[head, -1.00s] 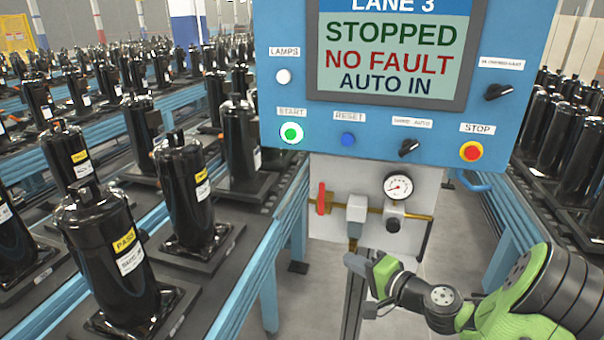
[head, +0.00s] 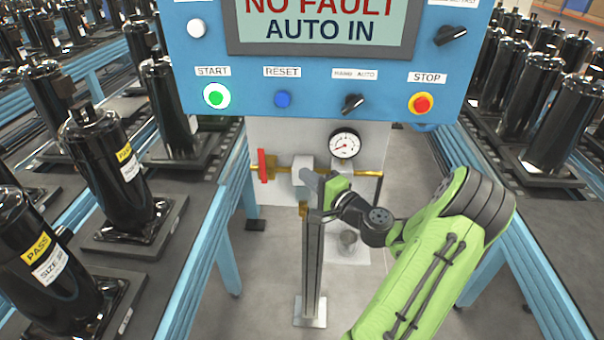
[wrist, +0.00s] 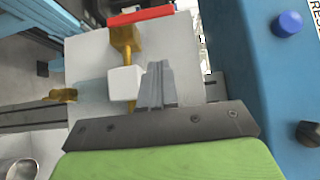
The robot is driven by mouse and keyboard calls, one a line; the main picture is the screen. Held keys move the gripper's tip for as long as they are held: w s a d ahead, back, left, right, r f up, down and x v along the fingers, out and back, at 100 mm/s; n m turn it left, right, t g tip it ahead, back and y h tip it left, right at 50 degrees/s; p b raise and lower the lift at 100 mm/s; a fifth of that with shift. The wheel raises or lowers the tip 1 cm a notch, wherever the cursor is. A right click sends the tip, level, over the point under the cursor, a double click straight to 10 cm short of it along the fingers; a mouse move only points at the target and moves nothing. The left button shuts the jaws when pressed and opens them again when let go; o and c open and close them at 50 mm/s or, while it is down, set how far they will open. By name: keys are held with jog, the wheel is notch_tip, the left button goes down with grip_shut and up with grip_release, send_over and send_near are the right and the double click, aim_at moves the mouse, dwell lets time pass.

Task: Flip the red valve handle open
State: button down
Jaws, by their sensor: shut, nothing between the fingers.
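The red valve handle (head: 262,166) stands upright, crosswise to the brass pipe (head: 284,169), on the light panel below the blue control box. In the wrist view the red handle (wrist: 141,15) is at the top edge, beyond the brass valve body (wrist: 126,42). My gripper (head: 306,177) is in front of the pale block on the pipe, to the right of the handle and apart from it. In the wrist view my gripper (wrist: 157,68) has its fingers together with nothing between them, pointing toward the handle's side.
A pressure gauge (head: 344,144) sits right of the pale block (head: 300,163). The blue control box (head: 320,95) overhangs the panel. A grey post (head: 313,265) stands below my gripper. Conveyors with black compressors flank both sides; the space left of the handle is narrow.

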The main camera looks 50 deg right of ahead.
aim_at(264, 163)
jog(key=w+a+p, duration=0.1)
jog(key=w+p, duration=0.1)
jog(key=w, duration=0.8)
jog(key=shift+a, duration=0.35)
jog(key=shift+r, duration=0.15)
